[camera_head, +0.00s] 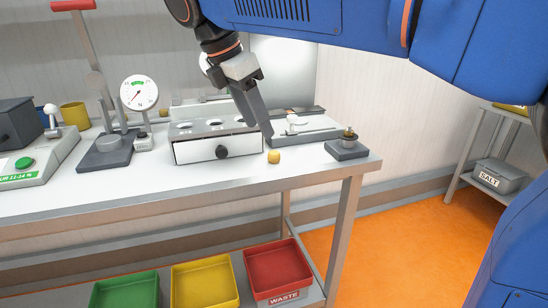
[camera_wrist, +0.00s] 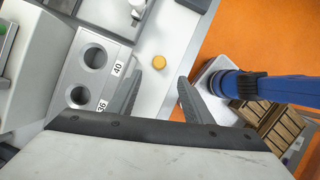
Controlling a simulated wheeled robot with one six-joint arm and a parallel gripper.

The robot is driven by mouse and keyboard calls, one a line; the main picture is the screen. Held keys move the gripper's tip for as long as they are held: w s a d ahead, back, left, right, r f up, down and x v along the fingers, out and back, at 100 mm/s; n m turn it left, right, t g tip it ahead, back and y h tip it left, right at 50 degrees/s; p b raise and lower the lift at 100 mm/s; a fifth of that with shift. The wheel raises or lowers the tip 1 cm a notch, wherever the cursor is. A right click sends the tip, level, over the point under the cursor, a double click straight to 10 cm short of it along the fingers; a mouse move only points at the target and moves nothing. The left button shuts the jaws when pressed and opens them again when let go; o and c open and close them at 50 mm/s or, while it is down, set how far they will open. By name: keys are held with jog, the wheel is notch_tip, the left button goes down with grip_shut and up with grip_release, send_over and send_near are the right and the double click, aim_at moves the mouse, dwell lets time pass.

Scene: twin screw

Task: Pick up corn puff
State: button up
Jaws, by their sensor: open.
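The corn puff is a small round yellow piece (camera_head: 274,156) on the table near its front edge, just right of the white drawer box. It also shows in the wrist view as a yellow-orange disc (camera_wrist: 159,62), beyond and between the fingertips. My gripper (camera_head: 268,134) hangs tilted above and just behind the puff in the head view. In the wrist view its two dark fingers (camera_wrist: 161,72) are spread apart with nothing between them. I cannot tell the exact height of the fingertips over the table.
The white drawer box with holes on top (camera_head: 215,150) stands close left of the puff. A dark block with a small pot (camera_head: 347,149) is to the right. A gauge (camera_head: 139,92) and a control box (camera_head: 30,165) are farther left. Coloured bins, including the red waste bin (camera_head: 279,272), sit below.

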aim_at(272, 153)
jog(key=shift+x, duration=4.6)
jog(key=shift+w, duration=0.15)
jog(key=shift+r, duration=0.1)
jog(key=c, duration=0.9)
